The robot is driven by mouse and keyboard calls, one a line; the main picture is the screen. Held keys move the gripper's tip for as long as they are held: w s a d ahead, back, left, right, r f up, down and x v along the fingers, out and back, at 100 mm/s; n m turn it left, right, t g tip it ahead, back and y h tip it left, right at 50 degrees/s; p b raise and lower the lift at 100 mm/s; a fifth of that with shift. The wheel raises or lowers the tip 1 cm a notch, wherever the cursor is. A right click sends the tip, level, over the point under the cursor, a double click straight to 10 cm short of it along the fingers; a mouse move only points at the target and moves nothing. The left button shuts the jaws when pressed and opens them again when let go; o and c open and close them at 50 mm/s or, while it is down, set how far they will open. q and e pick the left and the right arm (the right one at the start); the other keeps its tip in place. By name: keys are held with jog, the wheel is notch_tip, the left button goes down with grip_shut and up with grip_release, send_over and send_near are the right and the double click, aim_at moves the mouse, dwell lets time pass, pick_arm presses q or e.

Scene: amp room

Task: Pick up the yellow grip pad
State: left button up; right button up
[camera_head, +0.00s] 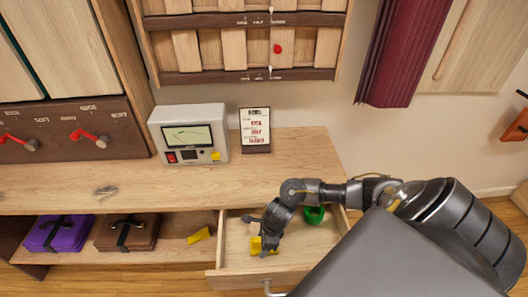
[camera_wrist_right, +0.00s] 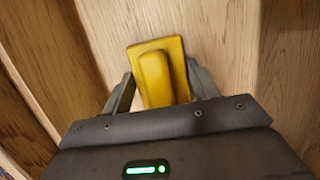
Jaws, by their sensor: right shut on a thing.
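The yellow grip pad (camera_head: 256,245) is in the open drawer (camera_head: 237,265), near its front left part. In the right wrist view the pad (camera_wrist_right: 158,60) is a flat yellow plate with a raised rounded ridge. My right gripper (camera_head: 262,238) reaches down into the drawer from the right. In the wrist view its fingers (camera_wrist_right: 158,90) are on both sides of the ridge, shut on the pad. Whether the pad touches the drawer floor cannot be told. My left gripper is not in view.
A green round object (camera_head: 314,215) lies at the drawer's back right. Another yellow piece (camera_head: 199,235) lies on the shelf left of the drawer, beside brown (camera_head: 128,238) and purple (camera_head: 60,240) cases. A meter box (camera_head: 188,135) and a sign (camera_head: 255,130) stand on the desk (camera_head: 100,190).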

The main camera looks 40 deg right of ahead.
notch_tip(320, 180, up, 10)
jog(key=shift+r+p, duration=0.1)
jog(key=shift+p, duration=0.25)
jog(key=o, duration=0.5)
jog(key=c, duration=0.4)
jog(key=shift+o, duration=0.2)
jog(key=w+a+r+n+g, duration=0.2)
jog(key=w+a+r+n, duration=0.3)
jog(key=a+r+n, duration=0.5)
notch_tip(320, 180, up, 12)
jog(key=d+n+g, duration=0.1)
jog(key=d+n, duration=0.1)
jog(key=n, duration=0.3)
jog(key=shift+w+d+r+g, duration=0.2)
jog(key=shift+r+g, duration=0.05)
jog(key=shift+g, duration=0.15)
